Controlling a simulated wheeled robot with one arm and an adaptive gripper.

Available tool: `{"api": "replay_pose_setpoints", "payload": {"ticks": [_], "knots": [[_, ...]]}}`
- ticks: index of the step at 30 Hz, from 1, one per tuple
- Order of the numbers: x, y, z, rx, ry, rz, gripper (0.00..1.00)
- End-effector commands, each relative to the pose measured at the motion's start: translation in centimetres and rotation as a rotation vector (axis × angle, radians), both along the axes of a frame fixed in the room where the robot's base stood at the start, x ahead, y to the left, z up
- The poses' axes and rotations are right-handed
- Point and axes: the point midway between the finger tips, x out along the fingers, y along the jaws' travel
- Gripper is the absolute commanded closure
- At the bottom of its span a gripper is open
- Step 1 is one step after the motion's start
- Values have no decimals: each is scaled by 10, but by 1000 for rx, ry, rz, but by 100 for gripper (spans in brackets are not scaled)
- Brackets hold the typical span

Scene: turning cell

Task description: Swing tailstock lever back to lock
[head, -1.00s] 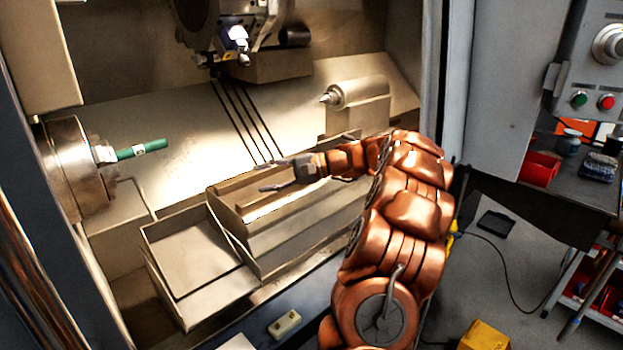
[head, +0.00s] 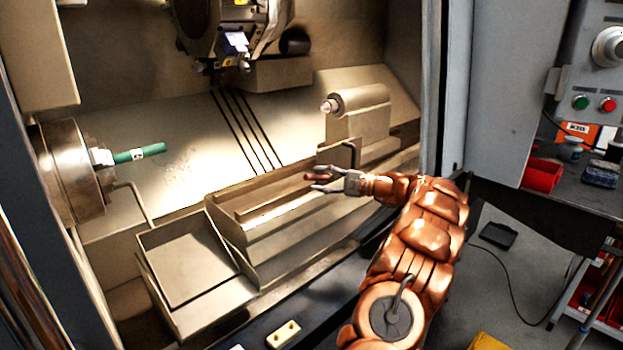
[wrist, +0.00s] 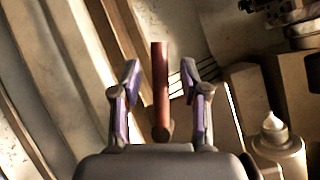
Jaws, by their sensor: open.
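The tailstock (head: 358,118) stands at the right of the machine bed, its pointed centre facing left. It also shows at the lower right of the wrist view (wrist: 277,150). A dark red lever bar (wrist: 160,95) stands upright in the wrist view, its rounder base near my palm. My gripper (head: 313,178) is open in front of and below the tailstock. In the wrist view its two fingers (wrist: 160,68) are on either side of the bar, with a visible gap on each side. In the head view the lever is small and mostly hidden by the fingers.
The chuck (head: 72,170) at the left holds a green bar (head: 138,153). The tool turret (head: 235,25) hangs above. An open tray (head: 190,262) is at the front left. The door edge (head: 455,90) and control panel (head: 597,70) are to the right of my arm.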

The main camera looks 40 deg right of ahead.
Motion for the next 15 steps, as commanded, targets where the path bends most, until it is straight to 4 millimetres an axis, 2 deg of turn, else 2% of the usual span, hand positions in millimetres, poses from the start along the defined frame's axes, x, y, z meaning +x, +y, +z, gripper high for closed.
{"api": "replay_pose_setpoints", "payload": {"ticks": [6,15], "knots": [[19,12,0,1,1,4,56],[24,14,0,2,-1,1,56]]}}
